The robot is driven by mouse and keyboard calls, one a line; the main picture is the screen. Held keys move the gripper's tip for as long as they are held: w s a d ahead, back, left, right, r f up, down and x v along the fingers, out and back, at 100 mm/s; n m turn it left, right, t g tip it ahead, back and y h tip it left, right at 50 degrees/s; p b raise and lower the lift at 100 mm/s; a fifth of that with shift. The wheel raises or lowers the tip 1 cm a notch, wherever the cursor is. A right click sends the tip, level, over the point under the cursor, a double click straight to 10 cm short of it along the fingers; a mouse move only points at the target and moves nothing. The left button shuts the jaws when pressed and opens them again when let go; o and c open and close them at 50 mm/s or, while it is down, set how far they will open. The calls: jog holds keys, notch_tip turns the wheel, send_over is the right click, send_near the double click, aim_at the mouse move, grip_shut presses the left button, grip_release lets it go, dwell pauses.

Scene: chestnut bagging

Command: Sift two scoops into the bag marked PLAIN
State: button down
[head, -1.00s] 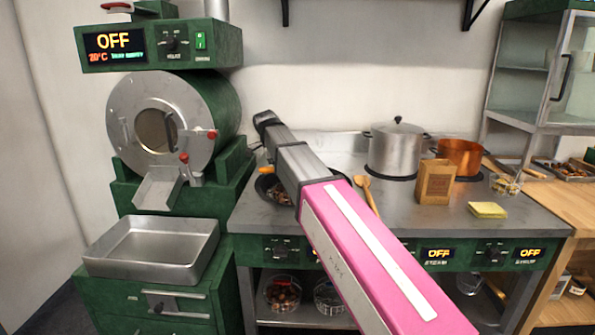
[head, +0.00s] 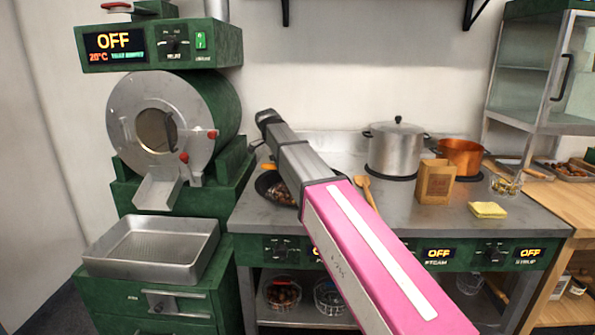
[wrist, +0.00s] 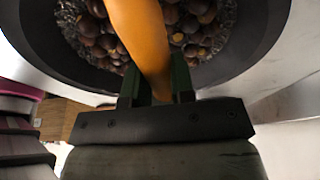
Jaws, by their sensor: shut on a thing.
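My gripper (wrist: 156,86) is shut on an orange handle (wrist: 143,35) in the wrist view. The handle reaches over a dark pan (wrist: 262,50) holding brown chestnuts (wrist: 105,35) among dark, gravel-like grains. The handle's far end is out of that view, so I cannot tell what it carries. In the head view my arm hides the gripper and part of the pan (head: 268,193); a bit of orange (head: 268,167) shows at the pan's back. A brown paper bag (head: 437,182) stands upright on the counter to the right, its printing too small to read.
A steel pot (head: 395,152) and a copper pan (head: 460,156) stand behind the bag. A wooden spoon (head: 367,190) lies between the pan and the bag. A yellow cloth (head: 488,210) and a small glass bowl (head: 505,184) are at right. A roaster and steel tray (head: 150,250) stand left.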

jog(key=shift+s, duration=0.15)
jog(key=s, duration=0.4)
jog(key=shift+s, duration=0.35)
jog(key=shift+a, duration=0.1)
jog(key=w, duration=0.5)
jog(key=shift+s, duration=0.1)
jog(key=s, duration=0.4)
jog(key=shift+s, duration=0.4)
